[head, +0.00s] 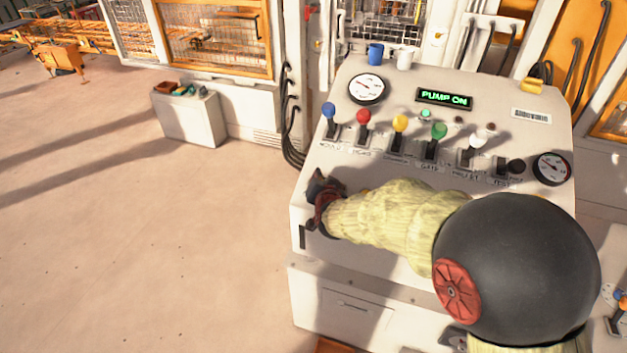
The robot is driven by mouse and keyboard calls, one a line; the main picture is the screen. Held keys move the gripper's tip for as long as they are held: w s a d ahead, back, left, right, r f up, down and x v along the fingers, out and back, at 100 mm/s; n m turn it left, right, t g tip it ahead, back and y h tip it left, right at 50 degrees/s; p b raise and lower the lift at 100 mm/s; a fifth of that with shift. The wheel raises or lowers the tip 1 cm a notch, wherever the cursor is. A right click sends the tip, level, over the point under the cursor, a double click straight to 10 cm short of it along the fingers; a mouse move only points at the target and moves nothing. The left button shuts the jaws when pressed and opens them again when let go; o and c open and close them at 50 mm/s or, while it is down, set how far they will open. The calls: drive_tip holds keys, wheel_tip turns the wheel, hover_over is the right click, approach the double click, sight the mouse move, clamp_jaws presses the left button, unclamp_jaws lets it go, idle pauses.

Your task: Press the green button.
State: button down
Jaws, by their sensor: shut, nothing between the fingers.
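A white control panel (350,160) stands at the right. A small round green button or lamp (425,114) sits below its lit display (444,98), which reads PUMP ON. Below it is a row of levers with coloured knobs, including a green knob (439,131). My gripper (320,193) is dark and shut, with nothing seen in it. It is over the panel's lower left part, left of and nearer than the green button, and apart from it. The tips are small in view, and I cannot tell whether they touch the panel.
Blue (328,110), red (363,116), yellow (400,124), white (477,141) and black (516,166) knobs share the row. A blue mug (375,54) and a white mug (404,60) stand on the top edge. Gauges (366,88) flank the panel. Open floor lies left.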

drive_tip(key=shift+s+r, duration=0.2)
drive_tip(key=shift+r, duration=0.3)
drive_tip(key=r+p, duration=0.1)
drive_tip(key=s+r+p, duration=0.1)
drive_tip(key=r+p, duration=0.1)
drive_tip(key=s+a+r+p, duration=0.1)
drive_tip(key=r, duration=0.1)
drive_tip(key=shift+s+r+p, duration=0.15)
drive_tip(key=shift+r+p, duration=0.05)
drive_tip(key=shift+p, duration=0.2)
idle(0.6)
